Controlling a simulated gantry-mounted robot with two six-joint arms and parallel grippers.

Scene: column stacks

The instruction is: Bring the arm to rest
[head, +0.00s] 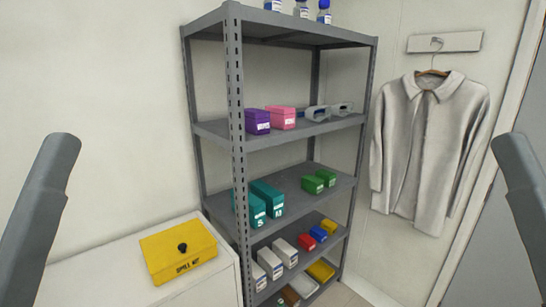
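A grey link of my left arm shows at the left edge of the head view, and a grey link of my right arm shows at the right edge. Both stand apart from the shelf and the things on it. Neither gripper is in view, so I cannot see their fingers or whether they hold anything.
A grey metal rack (234,90) holds purple (257,121), pink (281,118), teal (266,198) and green boxes (312,184), plus goggles (318,113). A yellow box (178,252) sits on a white cabinet (98,270). A white coat (428,150) hangs at right.

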